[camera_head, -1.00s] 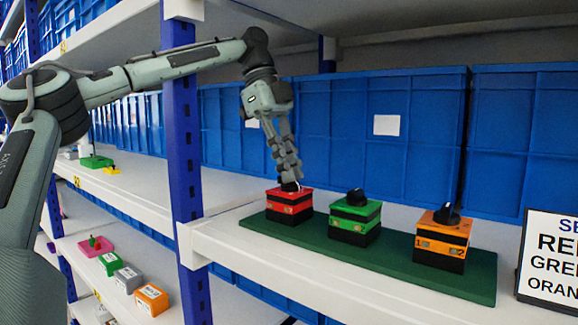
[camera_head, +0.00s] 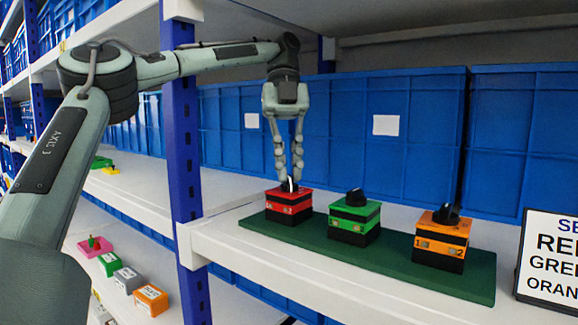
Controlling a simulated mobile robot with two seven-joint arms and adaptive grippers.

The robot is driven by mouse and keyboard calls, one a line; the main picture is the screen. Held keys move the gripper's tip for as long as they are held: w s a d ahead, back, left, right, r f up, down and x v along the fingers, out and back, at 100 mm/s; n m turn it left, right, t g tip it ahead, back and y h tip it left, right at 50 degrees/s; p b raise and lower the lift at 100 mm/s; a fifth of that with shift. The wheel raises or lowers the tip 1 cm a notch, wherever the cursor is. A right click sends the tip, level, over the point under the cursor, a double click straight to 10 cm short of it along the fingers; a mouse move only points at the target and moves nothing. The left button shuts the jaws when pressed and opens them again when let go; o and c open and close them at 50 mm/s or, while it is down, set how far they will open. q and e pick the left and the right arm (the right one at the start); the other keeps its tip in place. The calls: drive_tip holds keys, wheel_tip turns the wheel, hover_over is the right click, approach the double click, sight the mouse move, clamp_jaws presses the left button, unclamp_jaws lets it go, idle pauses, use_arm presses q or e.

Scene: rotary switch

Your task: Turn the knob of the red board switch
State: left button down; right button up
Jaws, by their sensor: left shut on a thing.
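The red board switch (camera_head: 289,206) is a red and black box at the left end of a dark green board (camera_head: 400,270) on the white shelf. Its small black knob (camera_head: 289,186) is on top, partly hidden by fingers. My left gripper (camera_head: 289,181) points straight down over it, with its fingers shut on the knob from either side. The green switch (camera_head: 354,221) and the orange switch (camera_head: 441,240) stand to the right on the same board, each with a black knob on top. My right gripper is not in view.
Blue bins (camera_head: 390,140) stand close behind the board. A blue upright post (camera_head: 183,150) is left of the switches. A sign (camera_head: 548,255) stands at the right edge. Small coloured boxes (camera_head: 130,280) sit on a lower shelf at left.

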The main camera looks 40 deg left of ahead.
use_arm(q)
drive_tip(key=shift+m, duration=0.3)
drive_tip(key=c, duration=1.6)
unclamp_jaws()
